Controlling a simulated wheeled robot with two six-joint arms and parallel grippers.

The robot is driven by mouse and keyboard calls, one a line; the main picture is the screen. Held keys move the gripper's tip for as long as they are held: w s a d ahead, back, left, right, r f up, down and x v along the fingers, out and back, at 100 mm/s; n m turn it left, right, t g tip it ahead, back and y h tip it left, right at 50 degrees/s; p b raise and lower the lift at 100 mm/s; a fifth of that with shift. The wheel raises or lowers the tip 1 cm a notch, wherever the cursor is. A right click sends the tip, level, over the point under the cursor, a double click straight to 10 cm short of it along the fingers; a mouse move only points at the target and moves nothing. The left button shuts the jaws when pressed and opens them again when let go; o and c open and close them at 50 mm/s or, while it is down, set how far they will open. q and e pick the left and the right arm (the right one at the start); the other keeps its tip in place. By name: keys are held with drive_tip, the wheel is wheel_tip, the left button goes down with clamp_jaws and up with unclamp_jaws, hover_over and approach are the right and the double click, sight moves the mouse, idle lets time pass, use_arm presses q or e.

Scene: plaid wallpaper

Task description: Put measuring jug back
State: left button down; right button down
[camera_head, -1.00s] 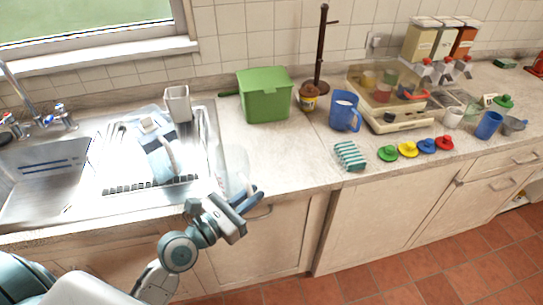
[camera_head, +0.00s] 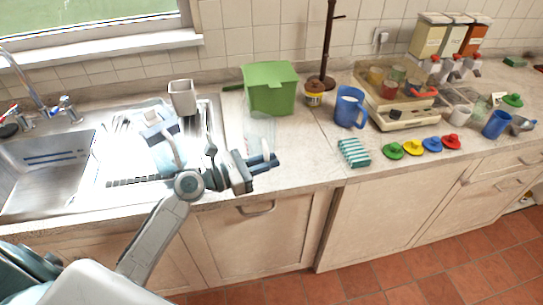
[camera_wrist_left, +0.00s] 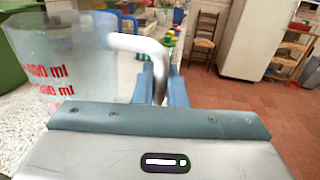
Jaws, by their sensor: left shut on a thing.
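The measuring jug (camera_wrist_left: 85,55) is clear plastic with red ml markings and a pale handle, at the upper left of the left wrist view. My left gripper (camera_wrist_left: 158,84) is shut on its handle, and the body stands to the left of the fingers. In the head view the see-through jug (camera_head: 260,132) is faint, in front of the green bin, with my left gripper (camera_head: 274,161) just below it at the counter's front. Whether its base touches the counter I cannot tell. My right gripper is out of view.
The green bin (camera_head: 270,90) stands behind the jug. A sink with a drying rack and a pale blue-and-white item (camera_head: 165,150) lies left. A blue jug (camera_head: 349,107) and a striped cloth (camera_head: 354,153) are to the right. Counter between the gripper and cloth is clear.

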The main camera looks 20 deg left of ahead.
use_arm(q)
drive_tip(key=w+f, duration=0.2)
drive_tip(key=w, duration=0.1)
drive_tip(key=w+f+p, duration=0.1)
drive_tip(key=w, duration=0.1)
drive_tip(key=shift+a+f, duration=0.25)
drive_tip(key=shift+a, duration=0.05)
drive_tip(key=shift+f, duration=0.25)
drive_tip(key=shift+f, duration=0.15)
drive_tip(key=c, duration=1.5)
unclamp_jaws()
drive_tip(key=shift+o, duration=0.2)
drive_tip(key=shift+s, duration=0.1)
